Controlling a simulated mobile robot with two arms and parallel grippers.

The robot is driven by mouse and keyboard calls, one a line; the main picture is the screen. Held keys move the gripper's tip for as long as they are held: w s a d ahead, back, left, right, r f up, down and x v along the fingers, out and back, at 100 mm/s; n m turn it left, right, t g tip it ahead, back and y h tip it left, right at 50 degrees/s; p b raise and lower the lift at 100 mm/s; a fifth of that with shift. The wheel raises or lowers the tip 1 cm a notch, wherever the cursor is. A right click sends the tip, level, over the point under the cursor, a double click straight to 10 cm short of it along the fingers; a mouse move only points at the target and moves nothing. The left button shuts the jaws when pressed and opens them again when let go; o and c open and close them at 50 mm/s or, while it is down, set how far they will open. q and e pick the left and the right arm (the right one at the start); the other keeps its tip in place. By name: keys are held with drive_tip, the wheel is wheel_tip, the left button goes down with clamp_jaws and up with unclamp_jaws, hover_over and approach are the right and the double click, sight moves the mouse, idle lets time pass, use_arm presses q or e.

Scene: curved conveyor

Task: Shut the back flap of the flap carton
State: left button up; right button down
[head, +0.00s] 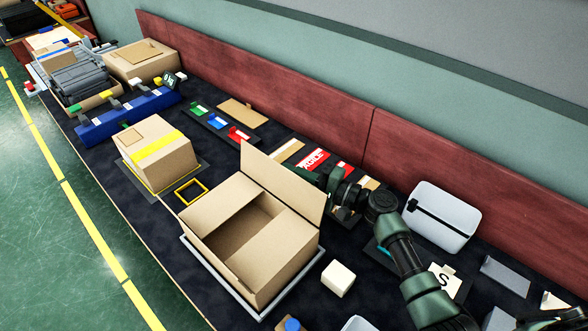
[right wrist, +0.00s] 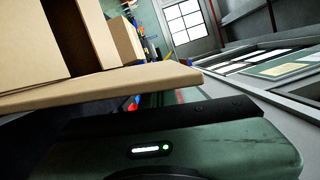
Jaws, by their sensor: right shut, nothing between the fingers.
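The flap carton (head: 219,259) stands on a grey tray in the middle of the head view. Its back flap (head: 283,181) stands up, leaning slightly back. Two other flaps lie folded inward over the opening, with a dark gap between them. My right gripper (head: 326,178) is shut and empty at the right end of the back flap, on its rear side; its tips are partly hidden by the flap. I cannot tell whether it touches. In the right wrist view, cardboard (right wrist: 110,85) of the carton runs close above the gripper body. My left gripper is not in view.
A taped carton (head: 160,155) stands left of the flap carton, with a yellow frame (head: 191,191) between them. A white cube (head: 338,278) sits at the right. A red FRAGILE card (head: 314,159) lies behind the flap. A dark red wall (head: 300,95) bounds the back.

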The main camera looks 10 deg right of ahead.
sight(281, 179)
drive_tip(key=shift+s+a, duration=0.1)
drive_tip(key=shift+s+a+r+n+g+b, duration=0.15)
drive_tip(key=shift+s+a+n+b, duration=0.15)
drive_tip(key=shift+n, duration=0.3)
drive_tip(key=shift+s+a+r+n+g+b, duration=0.15)
drive_tip(key=shift+a+n+b, duration=0.25)
drive_tip(key=shift+n, duration=0.2)
drive_tip(key=a+n, duration=0.1)
drive_tip(key=s+n+b, duration=0.1)
drive_tip(key=shift+s+a+n+h, duration=0.1)
drive_tip(key=shift+a+n+h, duration=0.2)
drive_tip(key=shift+a+h, duration=0.1)
drive_tip(key=shift+s+a+n+h, duration=0.35)
drive_tip(key=shift+a+n, duration=0.2)
drive_tip(key=shift+n, duration=0.25)
drive_tip(key=s+a+f+n+h+p, duration=0.2)
drive_tip(key=a+f+n, duration=0.4)
drive_tip(key=n, duration=0.3)
drive_tip(key=shift+s+f+n+h, duration=0.3)
drive_tip(key=shift+s+h, duration=0.25)
drive_tip(key=shift+s, duration=0.4)
drive_tip(key=shift+f, duration=0.1)
